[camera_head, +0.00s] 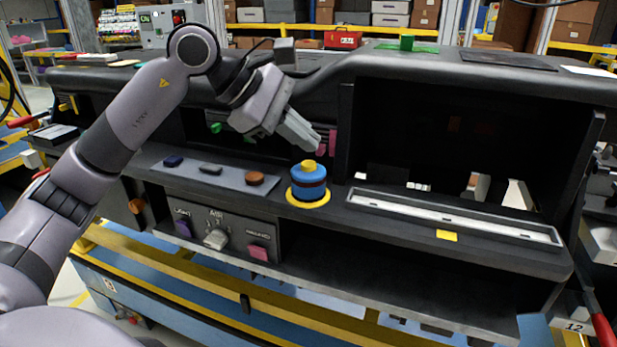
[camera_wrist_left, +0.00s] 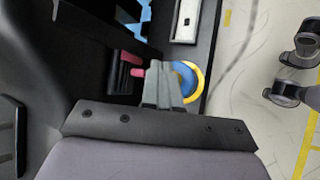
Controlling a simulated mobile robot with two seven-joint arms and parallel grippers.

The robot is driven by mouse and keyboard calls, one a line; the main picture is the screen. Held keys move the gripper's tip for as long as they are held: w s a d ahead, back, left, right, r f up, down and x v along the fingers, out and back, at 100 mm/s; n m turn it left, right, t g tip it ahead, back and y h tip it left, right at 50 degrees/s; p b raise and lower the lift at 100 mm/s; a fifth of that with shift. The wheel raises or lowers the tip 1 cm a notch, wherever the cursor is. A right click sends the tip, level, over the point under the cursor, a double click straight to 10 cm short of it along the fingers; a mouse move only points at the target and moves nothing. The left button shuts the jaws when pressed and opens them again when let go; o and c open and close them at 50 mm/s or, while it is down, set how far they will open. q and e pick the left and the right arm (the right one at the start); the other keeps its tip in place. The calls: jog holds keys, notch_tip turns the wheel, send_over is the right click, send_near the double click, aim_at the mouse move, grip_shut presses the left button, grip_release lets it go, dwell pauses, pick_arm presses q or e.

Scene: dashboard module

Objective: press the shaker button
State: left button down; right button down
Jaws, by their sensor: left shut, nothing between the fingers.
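A blue cylinder with a yellow top (camera_head: 308,181) stands on a yellow ring on the dashboard ledge. In the left wrist view the blue cylinder (camera_wrist_left: 187,80) is partly hidden behind my fingers. Below the ledge, a control panel carries a purple knob (camera_head: 183,229), a pale grey knob (camera_head: 216,238) and a pink button (camera_head: 258,253), each under a small label; the label over the pink one is too small to read surely. My left gripper (camera_head: 311,142) is shut and empty, its tips just above and behind the blue cylinder, seemingly apart from it. My right gripper is not in view.
Upright pink pieces (camera_head: 332,142) stand behind my fingertips. The dashboard's dark recess (camera_head: 460,120) is at right.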

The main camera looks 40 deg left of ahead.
pick_arm(q)
jog(key=shift+f, duration=0.25)
dwell(1.8)
jog(key=shift+f+b, duration=0.35)
jog(key=shift+f, duration=0.1)
jog(key=shift+f+b, duration=0.35)
dwell(0.5)
dwell(0.3)
jog(key=shift+r+p, duration=0.75)
jog(key=shift+r, duration=0.05)
